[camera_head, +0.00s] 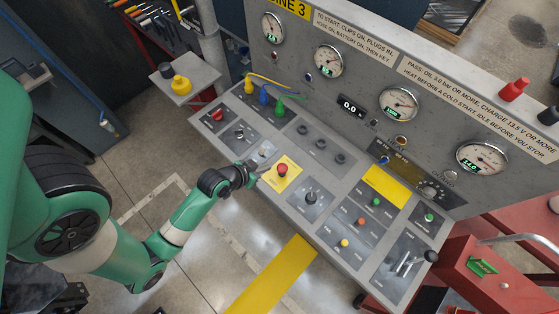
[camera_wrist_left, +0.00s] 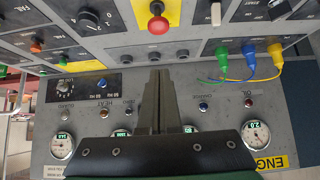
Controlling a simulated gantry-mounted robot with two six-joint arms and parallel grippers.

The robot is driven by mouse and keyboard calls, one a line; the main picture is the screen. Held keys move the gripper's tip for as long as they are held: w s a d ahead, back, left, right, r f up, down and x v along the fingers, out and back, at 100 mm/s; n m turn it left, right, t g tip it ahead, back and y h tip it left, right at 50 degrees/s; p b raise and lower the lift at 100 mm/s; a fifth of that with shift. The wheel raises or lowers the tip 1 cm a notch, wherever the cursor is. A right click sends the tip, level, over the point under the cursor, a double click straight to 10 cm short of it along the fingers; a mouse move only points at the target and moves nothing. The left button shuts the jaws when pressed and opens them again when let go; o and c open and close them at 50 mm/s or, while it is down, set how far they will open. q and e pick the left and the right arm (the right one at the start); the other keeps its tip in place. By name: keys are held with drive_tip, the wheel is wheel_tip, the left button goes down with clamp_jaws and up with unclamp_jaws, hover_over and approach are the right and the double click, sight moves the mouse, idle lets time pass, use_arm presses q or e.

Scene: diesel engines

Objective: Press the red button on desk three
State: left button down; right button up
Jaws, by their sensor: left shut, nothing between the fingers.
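The red button (camera_head: 282,169) sits on a yellow square plate (camera_head: 287,180) on the sloped grey console (camera_head: 225,139), whose back panel carries a yellow label ending in "NE 3". My left gripper (camera_head: 263,157) is just left of the button in the head view, its fingers together and empty. In the left wrist view the red button (camera_wrist_left: 158,25) is at the top centre, and my shut left fingers (camera_wrist_left: 158,75) point up toward it with a visible gap in the picture. My right gripper is in neither view.
Around the button are a black rotary switch (camera_head: 311,196), black knobs (camera_head: 321,143) and coloured plugs with cables (camera_head: 264,98). Gauges (camera_head: 398,104) line the upright panel behind. A yellow knob (camera_head: 181,85) stands on a side shelf. A red cabinet (camera_head: 490,275) is at the right.

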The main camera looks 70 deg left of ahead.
use_arm(q)
drive_tip(key=b, duration=0.3)
hover_over(284, 166)
drive_tip(key=s+d, duration=0.1)
drive_tip(key=s, duration=0.1)
wheel_tip(284, 166, down, 8)
drive_tip(key=shift+s+r, duration=0.15)
drive_tip(key=shift+r, duration=0.05)
wheel_tip(284, 166, down, 3)
drive_tip(key=shift+s+d+r, duration=0.1)
drive_tip(key=shift+s+r, duration=0.05)
drive_tip(key=shift+r, duration=0.05)
drive_tip(key=shift+f, duration=0.4)
